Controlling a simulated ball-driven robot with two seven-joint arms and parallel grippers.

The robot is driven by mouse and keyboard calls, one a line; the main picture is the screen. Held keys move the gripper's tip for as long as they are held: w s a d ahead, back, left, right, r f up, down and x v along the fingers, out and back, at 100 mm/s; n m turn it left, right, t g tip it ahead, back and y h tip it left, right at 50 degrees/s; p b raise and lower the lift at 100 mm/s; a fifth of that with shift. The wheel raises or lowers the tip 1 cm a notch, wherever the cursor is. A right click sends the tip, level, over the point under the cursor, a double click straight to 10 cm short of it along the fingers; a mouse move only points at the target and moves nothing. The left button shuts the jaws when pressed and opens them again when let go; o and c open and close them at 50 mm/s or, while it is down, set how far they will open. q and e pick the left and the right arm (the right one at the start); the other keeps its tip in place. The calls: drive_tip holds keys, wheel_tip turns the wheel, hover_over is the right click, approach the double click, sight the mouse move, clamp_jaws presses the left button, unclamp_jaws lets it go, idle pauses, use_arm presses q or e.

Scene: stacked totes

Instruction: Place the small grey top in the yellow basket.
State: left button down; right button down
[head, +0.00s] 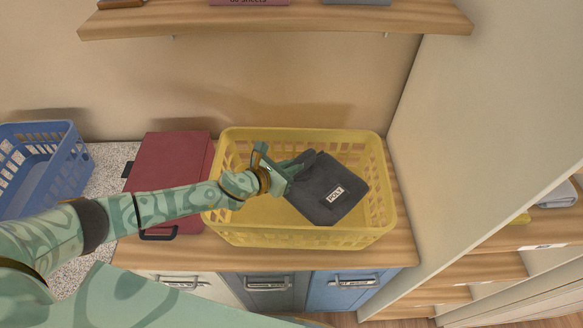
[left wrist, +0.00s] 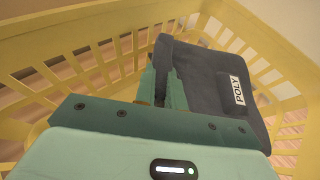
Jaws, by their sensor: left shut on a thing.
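The small grey top (head: 327,188) is a folded dark grey garment with a white label reading "POLY". My left gripper (head: 290,174) is shut on its left edge and holds it tilted within the outline of the yellow basket (head: 268,236). In the left wrist view the grey top (left wrist: 208,80) sits between the fingers of the gripper (left wrist: 164,85), with the slotted wall of the yellow basket (left wrist: 60,50) around it. I cannot tell whether the top touches the basket floor. No other garment shows in the basket. My right gripper is not in view.
A dark red box or folder (head: 172,160) stands left of the yellow basket, and a blue basket (head: 62,172) is at the far left. A wooden shelf (head: 280,20) overhangs at the back. A pale wall panel (head: 455,110) rises close on the right.

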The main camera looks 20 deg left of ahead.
use_arm(q)
drive_tip(key=shift+f+b, duration=0.5)
drive_tip(key=shift+f, duration=0.1)
drive_tip(key=c, duration=1.5)
unclamp_jaws()
drive_tip(key=shift+r, duration=0.2)
drive_tip(key=shift+s+a+r+p, duration=0.15)
drive_tip(key=shift+s+r+p, duration=0.05)
drive_tip(key=shift+r+p, duration=0.2)
drive_tip(key=shift+s+a+r+p, duration=0.15)
drive_tip(key=shift+r+p, duration=0.2)
drive_tip(key=v, duration=1.1)
